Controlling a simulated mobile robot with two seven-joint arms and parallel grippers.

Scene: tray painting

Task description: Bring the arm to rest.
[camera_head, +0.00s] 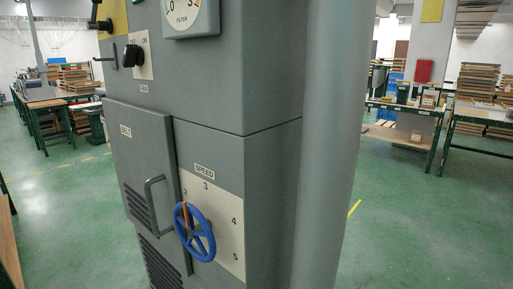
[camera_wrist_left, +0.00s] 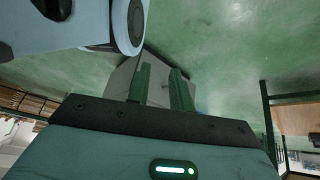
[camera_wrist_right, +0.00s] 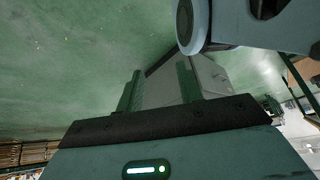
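Neither arm nor gripper shows in the head view. My left gripper (camera_wrist_left: 160,88) is open in the left wrist view, its two dark green fingers apart with nothing between them. My right gripper (camera_wrist_right: 159,88) is open and empty in the right wrist view, its fingers also apart. Both hang over green floor, with a grey shape beyond the fingertips that I cannot identify. The grey machine (camera_head: 272,190) stands close in front in the head view. Its blue handwheel (camera_head: 207,246) has an orange mark near the 2 on the SPEED plate (camera_head: 228,225).
The machine has a BELT door (camera_head: 140,165) with a bar handle (camera_head: 150,205), a black switch (camera_head: 132,55) and a FILTER gauge (camera_head: 188,15). A thick grey pipe (camera_head: 335,130) runs down its right side. Benches (camera_head: 45,103) with stacked boards stand behind left; another bench (camera_head: 405,138) stands right. Green floor between is open.

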